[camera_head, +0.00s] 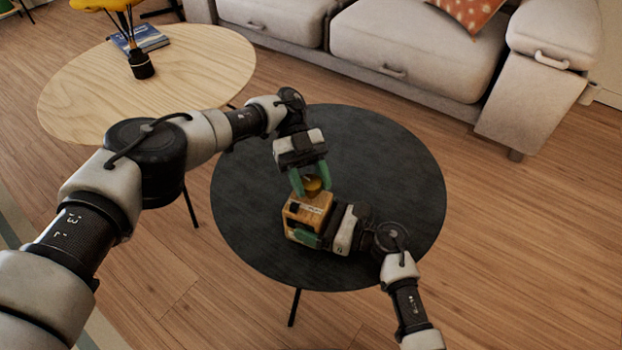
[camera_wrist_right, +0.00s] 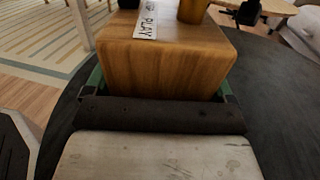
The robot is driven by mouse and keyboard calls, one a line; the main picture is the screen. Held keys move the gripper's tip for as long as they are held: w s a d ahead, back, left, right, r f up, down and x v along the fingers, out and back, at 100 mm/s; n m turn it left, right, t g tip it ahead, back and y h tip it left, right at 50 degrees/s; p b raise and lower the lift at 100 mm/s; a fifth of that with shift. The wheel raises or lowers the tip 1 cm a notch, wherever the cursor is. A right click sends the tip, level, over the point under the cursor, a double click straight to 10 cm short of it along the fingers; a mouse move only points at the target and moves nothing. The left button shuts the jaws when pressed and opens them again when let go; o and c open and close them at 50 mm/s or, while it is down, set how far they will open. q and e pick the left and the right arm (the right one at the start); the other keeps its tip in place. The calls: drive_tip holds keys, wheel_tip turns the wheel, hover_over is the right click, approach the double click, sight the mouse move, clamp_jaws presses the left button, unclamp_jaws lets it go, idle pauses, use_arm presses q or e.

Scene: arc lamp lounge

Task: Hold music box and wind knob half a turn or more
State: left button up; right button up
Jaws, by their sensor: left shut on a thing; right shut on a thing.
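The wooden music box (camera_head: 297,222) stands on the round black table (camera_head: 390,150). In the right wrist view the box (camera_wrist_right: 165,65) fills the upper middle, with a white label reading "PLAY" (camera_wrist_right: 146,20) on its top. My right gripper (camera_head: 316,229) is shut on the box from the right, its green fingers on the box's sides. A yellow-gold knob (camera_head: 312,185) is on top of the box; its lower part shows in the right wrist view (camera_wrist_right: 193,10). My left gripper (camera_head: 310,180) is above the box, pointing down, with its green fingers shut on the knob.
A light wooden round table (camera_head: 200,75) stands at the upper left, bearing a black vase (camera_head: 141,66) and a blue book (camera_head: 150,38). A grey sofa (camera_head: 420,55) is at the back. The black table is clear around the box.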

sight(311, 181)
idle(0.6)
use_arm(q)
drive_tip(key=o, duration=0.9)
drive_tip(key=shift+o, duration=0.2)
wheel_tip(311, 181, up, 10)
drive_tip(key=shift+r, duration=0.1)
